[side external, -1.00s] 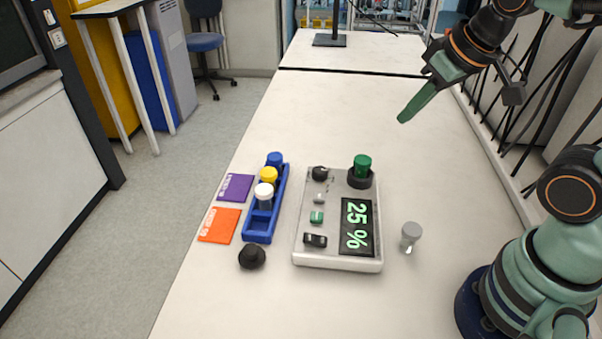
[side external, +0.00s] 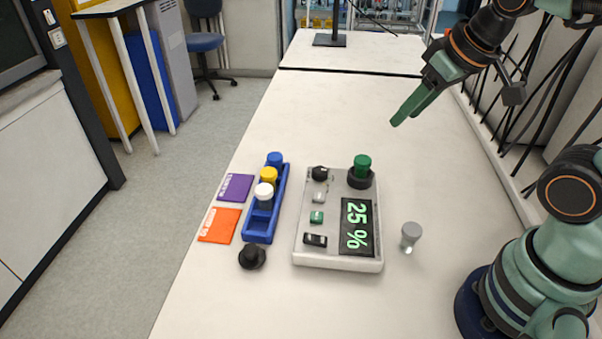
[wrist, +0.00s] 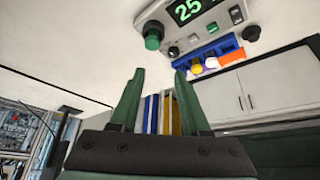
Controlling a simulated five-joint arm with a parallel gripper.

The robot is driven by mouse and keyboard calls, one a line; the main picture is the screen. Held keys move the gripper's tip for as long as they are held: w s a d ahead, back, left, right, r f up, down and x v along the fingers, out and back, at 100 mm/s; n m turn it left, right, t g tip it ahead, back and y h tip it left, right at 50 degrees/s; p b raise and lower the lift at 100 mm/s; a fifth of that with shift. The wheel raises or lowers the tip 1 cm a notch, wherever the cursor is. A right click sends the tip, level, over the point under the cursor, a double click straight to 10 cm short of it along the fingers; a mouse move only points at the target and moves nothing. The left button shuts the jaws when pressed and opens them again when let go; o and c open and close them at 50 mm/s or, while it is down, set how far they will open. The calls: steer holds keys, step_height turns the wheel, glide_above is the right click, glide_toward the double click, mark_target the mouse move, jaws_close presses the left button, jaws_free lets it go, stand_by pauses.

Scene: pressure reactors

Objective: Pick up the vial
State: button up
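A small clear vial with a grey cap (side external: 411,236) stands on the table to the right of the reactor unit. A green-capped vial (side external: 363,166) sits in the black holder at the unit's far right corner. The green cap also shows in the wrist view (wrist: 153,37). A blue rack (side external: 258,232) holds vials with blue (side external: 274,159), yellow (side external: 268,174) and white (side external: 265,191) caps. My gripper (side external: 394,122) is high above the table, beyond the unit and apart from every vial. In the wrist view its fingers (wrist: 160,72) are spread with nothing between them.
The white reactor unit (side external: 304,257) has knobs and a display reading 25 %. A black knob-like piece (side external: 252,257) lies by the rack's near end. Purple (side external: 235,188) and orange (side external: 219,225) cards lie left of it. The table beyond the unit is clear.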

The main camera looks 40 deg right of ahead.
steer(key=o, duration=0.3)
steer(key=shift+o, duration=0.2)
steer(key=n+g, duration=0.6)
steer(key=n, duration=1)
glide_toward(363, 159)
step_height(363, 159, down, 10)
steer(key=shift+s+f, duration=0.1)
steer(key=shift+s, duration=0.05)
